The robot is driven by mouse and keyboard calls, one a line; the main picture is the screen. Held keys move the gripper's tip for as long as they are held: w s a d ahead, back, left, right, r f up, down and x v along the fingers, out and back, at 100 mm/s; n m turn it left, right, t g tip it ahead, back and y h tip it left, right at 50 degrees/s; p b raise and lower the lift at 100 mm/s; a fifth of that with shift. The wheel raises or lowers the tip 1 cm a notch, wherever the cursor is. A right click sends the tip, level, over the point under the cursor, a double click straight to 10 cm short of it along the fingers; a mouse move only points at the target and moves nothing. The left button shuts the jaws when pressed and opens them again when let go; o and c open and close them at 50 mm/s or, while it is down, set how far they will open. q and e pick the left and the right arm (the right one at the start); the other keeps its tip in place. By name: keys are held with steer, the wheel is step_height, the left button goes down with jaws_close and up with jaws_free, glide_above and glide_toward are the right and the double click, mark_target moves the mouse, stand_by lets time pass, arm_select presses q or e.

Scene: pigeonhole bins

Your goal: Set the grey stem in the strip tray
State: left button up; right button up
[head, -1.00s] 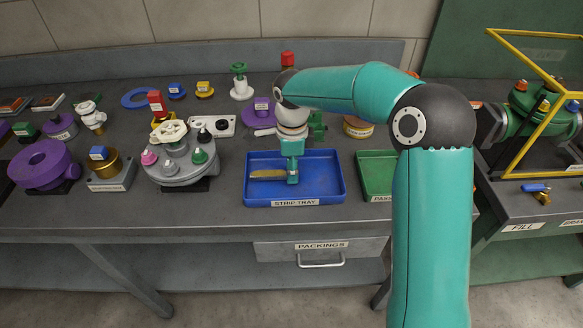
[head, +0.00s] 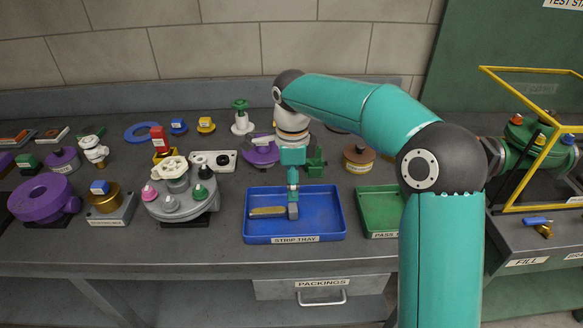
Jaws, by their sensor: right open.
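The blue strip tray (head: 325,238) stands at the front of the bench, its label on the near wall. My left gripper is not in view.
A green tray (head: 380,232) stands just right of the strip tray. Behind are a purple part (head: 262,155), a green part (head: 315,162) and a brown round part (head: 358,160). A grey valve cover (head: 180,205) stands to the left. The strip tray's right half is bare.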

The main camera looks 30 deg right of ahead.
steer(key=shift+r, duration=2.2)
